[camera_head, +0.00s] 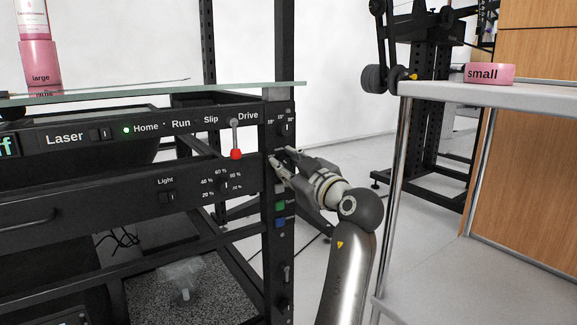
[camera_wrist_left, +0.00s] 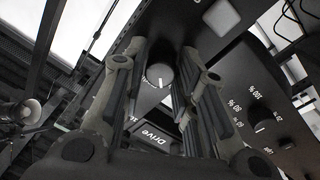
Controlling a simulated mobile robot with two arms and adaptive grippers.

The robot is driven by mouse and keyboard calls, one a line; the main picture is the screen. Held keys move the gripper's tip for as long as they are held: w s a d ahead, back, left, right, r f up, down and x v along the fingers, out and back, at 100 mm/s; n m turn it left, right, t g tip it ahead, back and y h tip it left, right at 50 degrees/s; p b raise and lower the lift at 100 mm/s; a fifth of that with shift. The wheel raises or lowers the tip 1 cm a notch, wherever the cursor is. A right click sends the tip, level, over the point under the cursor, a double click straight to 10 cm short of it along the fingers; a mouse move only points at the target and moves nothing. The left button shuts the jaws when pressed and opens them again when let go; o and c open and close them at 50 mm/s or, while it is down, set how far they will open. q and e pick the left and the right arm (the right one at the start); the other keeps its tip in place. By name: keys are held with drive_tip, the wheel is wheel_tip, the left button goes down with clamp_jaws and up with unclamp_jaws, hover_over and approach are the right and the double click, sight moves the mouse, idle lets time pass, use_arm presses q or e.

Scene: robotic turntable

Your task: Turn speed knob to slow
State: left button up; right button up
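My left gripper (camera_head: 281,157) is at the right post of the black rack in the head view, its fingertips close to the panel. In the left wrist view the fingers of the gripper (camera_wrist_left: 165,52) are open, spread to either side of a dark round knob (camera_wrist_left: 160,76) with a white pointer mark. I cannot tell whether the fingers touch it. No speed label is readable, so I cannot confirm that it is the speed knob; the gripper covers this part of the post in the head view. My right gripper is not in view.
A red-ball lever (camera_head: 236,154) hangs just left of the gripper. Another knob (camera_head: 285,128) is above; a green button (camera_head: 280,205) and a blue button (camera_head: 281,223) are below. A percentage knob (camera_head: 226,185) sits left.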

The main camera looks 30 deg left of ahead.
use_arm(q)
drive_tip(key=shift+o, duration=1.4)
